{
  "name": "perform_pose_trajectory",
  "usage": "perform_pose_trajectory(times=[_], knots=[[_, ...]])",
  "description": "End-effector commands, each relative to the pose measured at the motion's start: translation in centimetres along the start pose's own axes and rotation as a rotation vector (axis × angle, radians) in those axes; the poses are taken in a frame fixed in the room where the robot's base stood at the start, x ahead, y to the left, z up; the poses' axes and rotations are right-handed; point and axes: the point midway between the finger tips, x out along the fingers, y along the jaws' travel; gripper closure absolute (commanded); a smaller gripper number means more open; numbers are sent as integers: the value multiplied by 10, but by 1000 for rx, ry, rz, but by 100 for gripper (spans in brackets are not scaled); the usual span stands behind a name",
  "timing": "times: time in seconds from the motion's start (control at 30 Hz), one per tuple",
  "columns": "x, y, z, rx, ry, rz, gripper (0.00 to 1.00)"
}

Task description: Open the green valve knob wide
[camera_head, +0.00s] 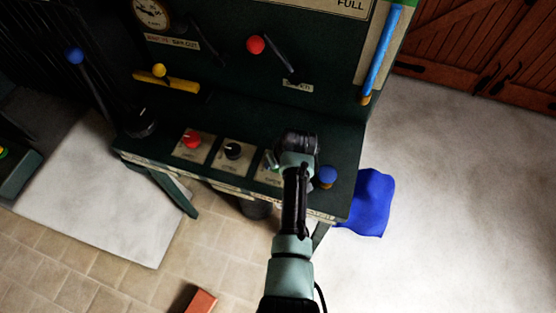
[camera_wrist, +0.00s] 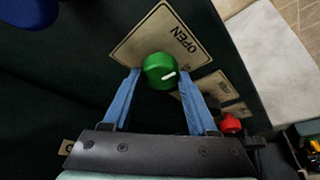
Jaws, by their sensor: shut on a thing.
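The green valve knob (camera_wrist: 160,68) shows in the wrist view, with a white pointer mark on its face towards its lower right. It sits on a tan plate (camera_wrist: 150,38) lettered OPEN. My gripper (camera_wrist: 160,78) has its two blue fingers on either side of the knob, shut on it. In the head view my gripper (camera_head: 273,162) reaches down over the right part of the dark green console (camera_head: 345,150). There my arm's end hides the green knob and part of its plate (camera_head: 266,176).
Left of my gripper are a black knob (camera_head: 233,151) and a red knob (camera_head: 192,139). A blue knob (camera_head: 327,176) stands close on the right. Levers with red (camera_head: 256,45) and blue (camera_head: 74,55) balls rise behind. A blue cloth (camera_head: 372,200) lies on the right.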

Motion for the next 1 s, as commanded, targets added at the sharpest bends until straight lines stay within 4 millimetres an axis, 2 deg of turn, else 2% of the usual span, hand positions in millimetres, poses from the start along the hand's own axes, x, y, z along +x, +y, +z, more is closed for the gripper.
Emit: perform_pose_trajectory(times=[0.23,0.7,0.73,0.87,1.0], knots=[[0,0,1,-58,-2,-23,97],[0,0,1,-69,-3,-27,97],[0,0,1,-69,-3,-27,36],[0,0,1,-68,-3,-27,13],[0,0,0,-67,-2,-27,11]])
